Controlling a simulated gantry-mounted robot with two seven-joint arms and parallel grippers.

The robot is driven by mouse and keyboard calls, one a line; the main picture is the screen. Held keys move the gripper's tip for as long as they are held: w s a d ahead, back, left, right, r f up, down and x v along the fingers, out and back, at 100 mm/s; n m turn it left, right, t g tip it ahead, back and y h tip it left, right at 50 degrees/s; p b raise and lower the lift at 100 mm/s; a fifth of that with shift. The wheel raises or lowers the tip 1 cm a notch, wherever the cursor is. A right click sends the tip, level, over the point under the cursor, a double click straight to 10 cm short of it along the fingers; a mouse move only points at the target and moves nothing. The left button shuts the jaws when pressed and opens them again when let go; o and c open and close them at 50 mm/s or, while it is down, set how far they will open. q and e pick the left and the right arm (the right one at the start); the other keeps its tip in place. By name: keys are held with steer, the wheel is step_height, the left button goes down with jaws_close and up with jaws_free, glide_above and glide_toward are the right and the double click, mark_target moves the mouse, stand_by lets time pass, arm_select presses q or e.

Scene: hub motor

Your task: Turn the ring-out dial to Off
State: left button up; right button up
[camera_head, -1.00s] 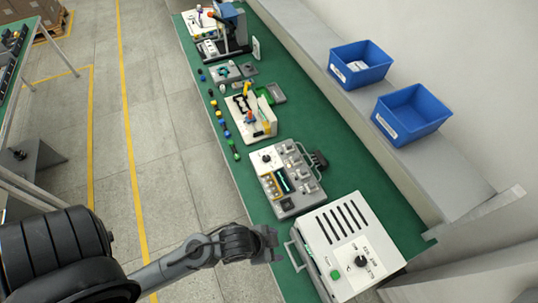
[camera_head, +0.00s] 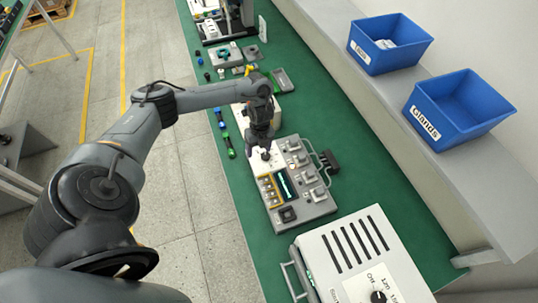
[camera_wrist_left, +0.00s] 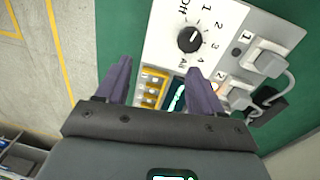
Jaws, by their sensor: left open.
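The ring-out panel (camera_head: 299,197) is a grey tester with a white dial plate, yellow blocks, a small screen and several clamps. Its black dial (camera_wrist_left: 190,39) shows in the left wrist view, ringed by an Off mark, the numbers 1 to 4 and one more mark. A pale pointer mark is on the knob; I cannot tell its exact setting. In the head view the dial (camera_head: 266,156) is partly hidden by my left gripper (camera_head: 263,148). The gripper (camera_wrist_left: 160,78) is open and empty, its fingers apart, close to the dial. My right gripper is not in view.
A white box (camera_head: 330,242) with slots and another dial (camera_head: 379,297) stands at the front right. Blue bins (camera_head: 462,113) sit on the right-hand shelf. Small coloured parts (camera_head: 224,138) line the left table edge. Green table (camera_head: 375,165) is bare right of the panel.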

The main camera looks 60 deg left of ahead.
mark_target(265, 155)
arm_select(q)
steer(key=w+a+r+t+b, duration=0.1)
steer(key=w+r, duration=0.1)
steer(key=w, duration=0.2)
steer(key=f+b, duration=0.1)
steer(key=f, duration=0.2)
steer(key=f+b, duration=0.1)
steer(key=f, duration=0.2)
steer(key=f+b, duration=0.1)
steer(key=f, duration=0.2)
steer(key=shift+s, duration=0.25)
steer(key=shift+a+f, duration=0.1)
steer(key=shift+f, duration=0.45)
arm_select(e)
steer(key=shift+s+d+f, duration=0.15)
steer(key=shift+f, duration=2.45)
